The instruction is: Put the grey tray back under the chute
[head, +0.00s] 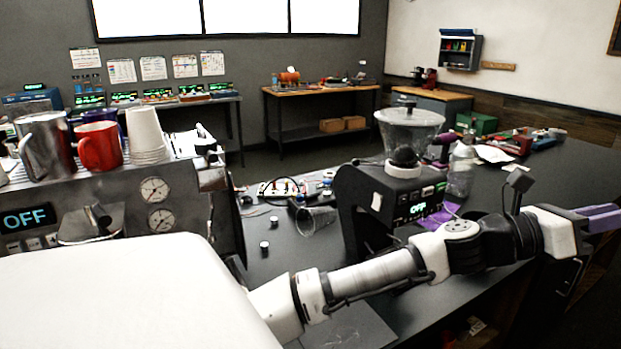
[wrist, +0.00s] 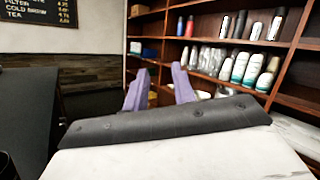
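The grinder (head: 372,200) stands on the dark counter, with a clear hopper (head: 408,132) on top and a lit OFF display. I cannot make out its chute, and my arm hides part of its base. No grey tray is clearly identifiable. A flat dark grey square (head: 352,328) lies on the counter near the front, partly cut off; I cannot tell whether it is the tray. My gripper (head: 604,216) is far right of the grinder, at the picture's edge. The wrist view shows its purple fingers (wrist: 160,88) apart with nothing between them.
A coffee machine (head: 140,205) with cups on top stands at the left. Shelves of bottles (wrist: 240,50) face my gripper.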

